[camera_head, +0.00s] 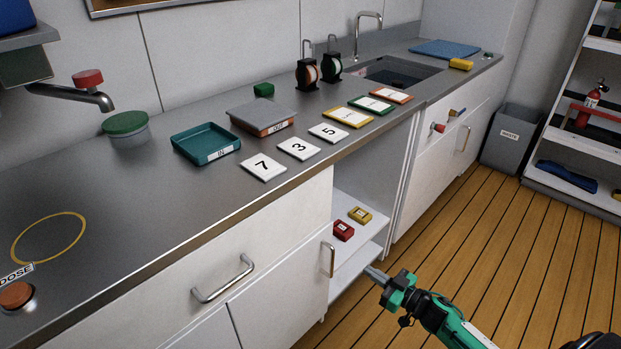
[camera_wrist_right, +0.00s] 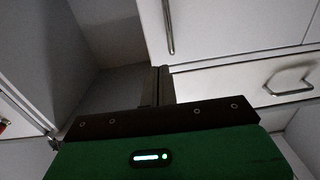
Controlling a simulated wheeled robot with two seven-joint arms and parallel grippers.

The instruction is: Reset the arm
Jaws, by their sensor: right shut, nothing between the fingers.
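My right gripper (camera_head: 372,273) is at the lower middle of the head view, in front of the open cabinet below the counter. Its fingers are shut and empty, pointing toward the cabinet's lower shelf. In the right wrist view its closed fingers (camera_wrist_right: 157,86) show against the cabinet fronts. My left gripper is in neither view. A red block (camera_head: 343,231) and a yellow block (camera_head: 360,214) sit on the cabinet shelf (camera_head: 350,265), beyond the gripper and apart from it.
The counter (camera_head: 95,185) holds a teal IN tray (camera_head: 185,157), an OUT tray (camera_head: 250,128), number cards (camera_head: 263,167) and coloured-frame cards (camera_head: 347,117). A cabinet handle (camera_head: 327,260) is close to the right gripper. A waste bin (camera_head: 508,138) stands at the back. The wooden floor (camera_head: 470,230) is clear.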

